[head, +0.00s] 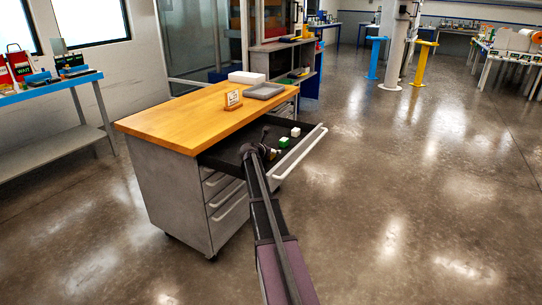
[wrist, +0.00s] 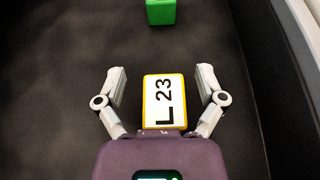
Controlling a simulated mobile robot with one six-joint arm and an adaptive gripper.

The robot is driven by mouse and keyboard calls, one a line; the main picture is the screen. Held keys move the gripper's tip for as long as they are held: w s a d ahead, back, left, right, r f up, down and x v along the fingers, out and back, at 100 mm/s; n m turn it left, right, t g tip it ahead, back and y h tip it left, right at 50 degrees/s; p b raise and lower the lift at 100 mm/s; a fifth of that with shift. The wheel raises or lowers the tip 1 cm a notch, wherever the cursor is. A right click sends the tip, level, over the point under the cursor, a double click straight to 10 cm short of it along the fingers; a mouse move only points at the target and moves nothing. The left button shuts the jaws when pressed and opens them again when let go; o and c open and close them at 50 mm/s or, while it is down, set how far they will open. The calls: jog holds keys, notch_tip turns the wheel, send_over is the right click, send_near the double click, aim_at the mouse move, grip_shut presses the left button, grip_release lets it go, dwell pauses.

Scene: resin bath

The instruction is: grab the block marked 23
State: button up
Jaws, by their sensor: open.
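The block marked 23 (wrist: 163,101) lies in the open drawer, with a white label reading "L 23" and yellow edges. In the wrist view it sits between the fingers of my gripper (wrist: 161,82). The fingers are open, one on each side, with a visible gap between each finger and the block. The block's near end meets the edge of my gripper's body in the picture, and I cannot tell the height between them. In the head view my gripper reaches into the drawer (head: 222,157), and the arm hides part of it.
A green block (wrist: 160,12) lies beyond the fingers; in the head view a green block (head: 283,142) and a white-topped block (head: 295,131) are in the drawer. The drawer front (head: 299,153) is to the right. A wooden-topped cabinet (head: 180,115) carries a small sign (head: 233,99).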

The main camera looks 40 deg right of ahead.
dwell(0.3)
grip_shut()
jog(key=shift+r, duration=0.1)
notch_tip(320, 180, up, 10)
jog(key=p, duration=1)
dwell(0.8)
